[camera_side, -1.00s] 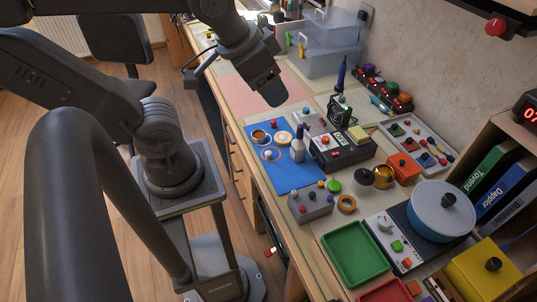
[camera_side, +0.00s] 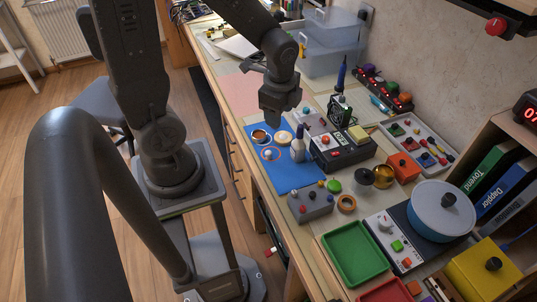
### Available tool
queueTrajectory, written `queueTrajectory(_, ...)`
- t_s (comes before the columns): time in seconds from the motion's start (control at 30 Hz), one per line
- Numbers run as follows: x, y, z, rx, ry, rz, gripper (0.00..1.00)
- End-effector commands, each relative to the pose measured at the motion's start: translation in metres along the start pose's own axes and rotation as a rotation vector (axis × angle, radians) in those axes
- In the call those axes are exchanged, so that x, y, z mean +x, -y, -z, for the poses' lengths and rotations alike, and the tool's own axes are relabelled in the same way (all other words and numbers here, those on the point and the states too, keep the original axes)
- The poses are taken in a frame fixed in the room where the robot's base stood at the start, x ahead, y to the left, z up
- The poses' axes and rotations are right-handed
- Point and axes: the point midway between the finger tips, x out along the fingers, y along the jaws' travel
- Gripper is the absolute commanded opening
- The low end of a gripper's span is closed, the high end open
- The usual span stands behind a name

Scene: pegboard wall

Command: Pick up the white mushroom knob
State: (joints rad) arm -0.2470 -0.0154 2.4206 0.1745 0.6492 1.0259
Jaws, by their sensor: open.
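A small white knob (camera_side: 268,154), which looks like the white mushroom knob, sits within an orange ring on the blue mat (camera_side: 292,179). It is too small to make out its shape fully. My gripper (camera_side: 279,121) points down above the back part of the mat, apart from the knob and above and behind it in the picture. It is open, and no object shows in it. The fingertips are dark and hard to separate from this angle.
On the mat stand a brown cup (camera_side: 260,136), a cream round piece (camera_side: 284,137) and a grey-white bottle (camera_side: 298,151). A grey button box (camera_side: 310,205) is in front. A black meter box (camera_side: 340,150) stands right. A green tray (camera_side: 352,252) is nearer.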

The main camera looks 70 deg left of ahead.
Motion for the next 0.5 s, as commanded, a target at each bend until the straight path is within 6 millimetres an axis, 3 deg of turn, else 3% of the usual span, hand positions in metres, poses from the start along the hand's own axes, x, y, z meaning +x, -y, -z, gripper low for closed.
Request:
queueTrajectory(0.1, 0.031, 0.002, -0.009, 0.152, 0.034, -0.065, 0.53)
queueTrajectory(0.27, 0.050, 0.003, -0.015, 0.258, 0.044, -0.101, 0.53)
queueTrajectory(0.5, 0.083, -0.002, -0.018, 0.274, 0.046, -0.112, 0.53)
